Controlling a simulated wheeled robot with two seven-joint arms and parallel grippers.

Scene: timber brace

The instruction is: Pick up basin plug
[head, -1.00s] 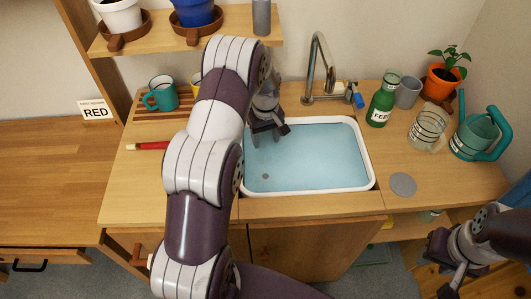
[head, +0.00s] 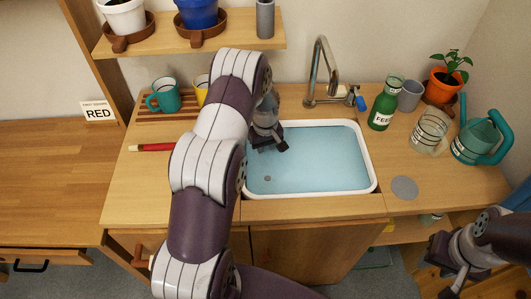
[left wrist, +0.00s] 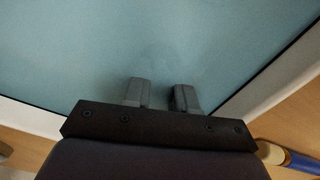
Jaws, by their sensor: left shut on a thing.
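The white-rimmed basin (head: 369,160) is set in the counter and holds blue water (head: 320,160). A small dark round spot (head: 267,178) shows under the water near the front left; I cannot tell whether it is a drain or a plug. My left gripper (head: 268,147) points down into the basin's back left part. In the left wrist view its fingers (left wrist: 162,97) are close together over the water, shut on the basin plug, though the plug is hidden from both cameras. My right gripper (head: 452,284) is low at the right, away from the basin; its jaws are unclear.
A curved tap (head: 320,70) stands behind the basin. A green bottle (head: 383,105), grey cup (head: 409,96), glass jar (head: 430,131) and watering can (head: 478,138) crowd the right counter. A grey disc (head: 404,187) lies at the front right. Mugs (head: 164,95) stand back left.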

